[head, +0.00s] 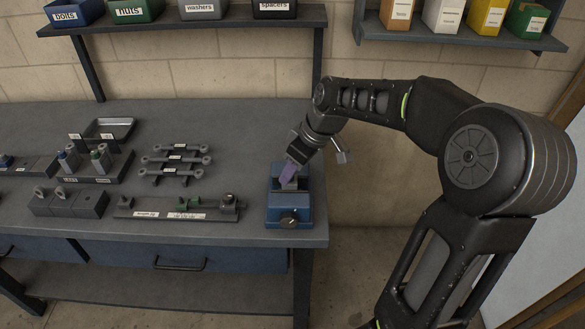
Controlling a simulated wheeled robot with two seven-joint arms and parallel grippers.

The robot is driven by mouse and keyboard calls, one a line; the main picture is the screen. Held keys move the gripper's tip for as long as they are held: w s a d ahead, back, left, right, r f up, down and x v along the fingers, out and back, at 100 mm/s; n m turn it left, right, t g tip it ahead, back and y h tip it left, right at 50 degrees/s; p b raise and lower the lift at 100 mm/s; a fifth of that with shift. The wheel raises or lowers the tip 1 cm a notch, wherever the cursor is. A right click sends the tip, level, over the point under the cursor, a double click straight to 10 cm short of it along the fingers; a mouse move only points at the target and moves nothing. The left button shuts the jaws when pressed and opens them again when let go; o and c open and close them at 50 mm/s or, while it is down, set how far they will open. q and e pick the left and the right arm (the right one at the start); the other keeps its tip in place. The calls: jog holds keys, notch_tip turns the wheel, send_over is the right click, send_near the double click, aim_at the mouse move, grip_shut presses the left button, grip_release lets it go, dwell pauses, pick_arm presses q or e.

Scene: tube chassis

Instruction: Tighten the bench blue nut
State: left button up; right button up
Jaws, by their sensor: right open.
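My right gripper (293,168) is open and points down and left, just above a blue vise (289,207) at the right end of the bench. A purple-grey part shows at its fingertips; I cannot tell whether this is a finger or something in the vise. I cannot tell which blue piece is the bench blue nut. My left gripper is not in view.
The bench (240,130) also holds a metal tray (109,130), a rack of grey wrenches (176,158), a labelled plate fixture (165,208) and a grey block (68,203). Shelves with labelled bins (136,11) hang behind. The bench's back right is clear.

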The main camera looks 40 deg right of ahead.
jog(key=shift+w+f, duration=0.15)
jog(key=shift+f, duration=0.15)
jog(key=shift+c, duration=0.5)
grip_shut()
